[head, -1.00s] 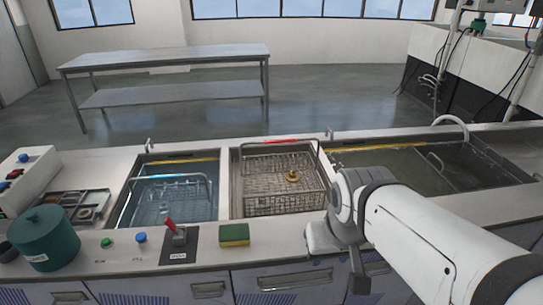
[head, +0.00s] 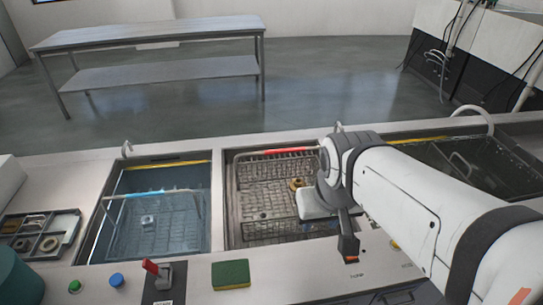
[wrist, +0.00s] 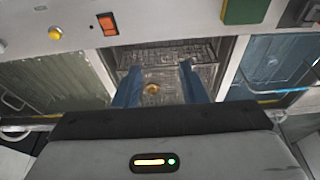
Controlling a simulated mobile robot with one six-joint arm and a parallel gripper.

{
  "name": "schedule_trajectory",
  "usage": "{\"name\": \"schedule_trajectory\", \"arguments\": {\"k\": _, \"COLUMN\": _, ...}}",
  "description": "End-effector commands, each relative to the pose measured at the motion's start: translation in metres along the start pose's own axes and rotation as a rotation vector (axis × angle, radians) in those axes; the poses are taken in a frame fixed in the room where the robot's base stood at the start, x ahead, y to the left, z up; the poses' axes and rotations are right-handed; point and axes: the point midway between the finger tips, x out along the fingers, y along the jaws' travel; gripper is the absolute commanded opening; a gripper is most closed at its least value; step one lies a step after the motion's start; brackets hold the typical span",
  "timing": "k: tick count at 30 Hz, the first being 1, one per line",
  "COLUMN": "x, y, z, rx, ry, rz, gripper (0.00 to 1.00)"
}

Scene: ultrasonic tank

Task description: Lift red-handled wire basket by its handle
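The wire basket (head: 262,228) sits in the middle tank, with its red handle bar (head: 291,151) raised along the far side. A brass-coloured ring part (head: 297,184) lies in it. The basket mesh and ring also show in the wrist view (wrist: 152,89), between my fingers. My gripper (wrist: 160,68) has two blue fingers spread apart, with nothing held between them. In the head view my wrist covers the basket's right side, and the fingertips are hidden. The red handle cannot be made out in the wrist view.
A second basket with a blue handle (head: 150,193) sits in the left tank (head: 97,240). The right tank (head: 440,160) holds murky liquid. A green sponge (head: 230,275), a red lever (head: 151,267) and buttons line the front counter. A metal table (head: 150,38) stands behind.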

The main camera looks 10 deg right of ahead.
Motion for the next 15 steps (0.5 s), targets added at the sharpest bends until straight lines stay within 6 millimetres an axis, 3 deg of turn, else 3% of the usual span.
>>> {"name": "schedule_trajectory", "arguments": {"k": 5, "x": -0.001, "y": 0.000, "z": -0.006, "rx": -0.023, "ry": -0.004, "rz": 0.000, "gripper": 0.38}}
{"name": "schedule_trajectory", "arguments": {"k": 8, "x": -0.003, "y": -0.005, "z": -0.023, "rx": -0.109, "ry": -0.020, "rz": -0.003, "gripper": 0.38}}
{"name": "schedule_trajectory", "arguments": {"k": 11, "x": -0.005, "y": -0.006, "z": -0.055, "rx": -0.253, "ry": -0.046, "rz": -0.008, "gripper": 0.38}}
{"name": "schedule_trajectory", "arguments": {"k": 15, "x": -0.001, "y": -0.005, "z": -0.113, "rx": -0.520, "ry": -0.091, "rz": -0.026, "gripper": 0.38}}
